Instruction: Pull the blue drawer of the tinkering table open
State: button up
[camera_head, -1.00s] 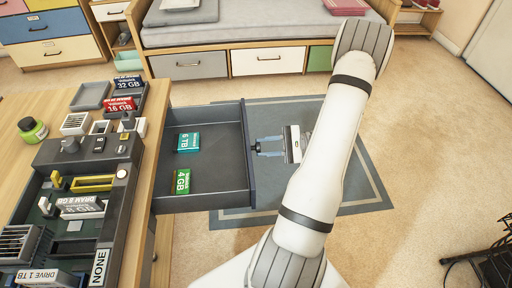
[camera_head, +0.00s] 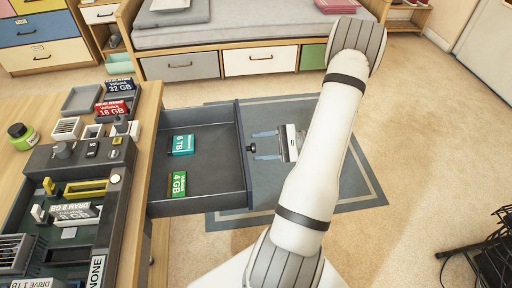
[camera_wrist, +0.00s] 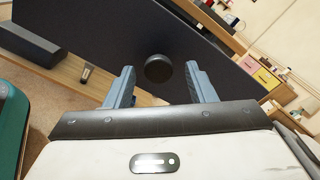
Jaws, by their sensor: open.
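The blue drawer (camera_head: 243,160) of the tinkering table (camera_head: 151,105) is pulled well out, its dark blue-grey front facing right. Its round dark knob (camera_head: 251,148) also shows in the wrist view (camera_wrist: 158,68). My gripper (camera_head: 254,146) is open just right of the drawer front. Its two blue-grey fingers lie to either side of the knob, with gaps on both sides in the wrist view (camera_wrist: 162,75). The knob sits near the fingertips and nothing is gripped.
In the drawer lie a teal 6 TB box (camera_head: 183,145) and a green 4 GB box (camera_head: 177,184). Computer parts and a green jar (camera_head: 22,133) stand on the table. A bed with drawers (camera_head: 261,60) is at the back.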

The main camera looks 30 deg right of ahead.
jog(key=v, duration=0.7)
jog(key=shift+d+p, duration=0.25)
jog(key=shift+p, duration=0.2)
jog(key=shift+s, duration=0.1)
jog(key=s+a+r+n+g+h+p, duration=0.1)
jog(key=s+a+r+n+h+p, duration=0.1)
jog(key=a+r+n+h+p, duration=0.3)
jog(key=s+a+r+n+g+h+p, duration=0.1)
jog(key=a+r+n+h+p, duration=0.4)
jog(key=r, duration=1.4)
jog(key=s+a+r+n+g+h+p, duration=0.2)
jog(key=a+r+n+h+p, duration=0.3)
jog(key=a+r+p, duration=0.4)
jog(key=a+r+g+h, duration=0.1)
jog(key=a+r, duration=0.3)
jog(key=a, duration=0.1)
jog(key=shift+s, duration=0.3)
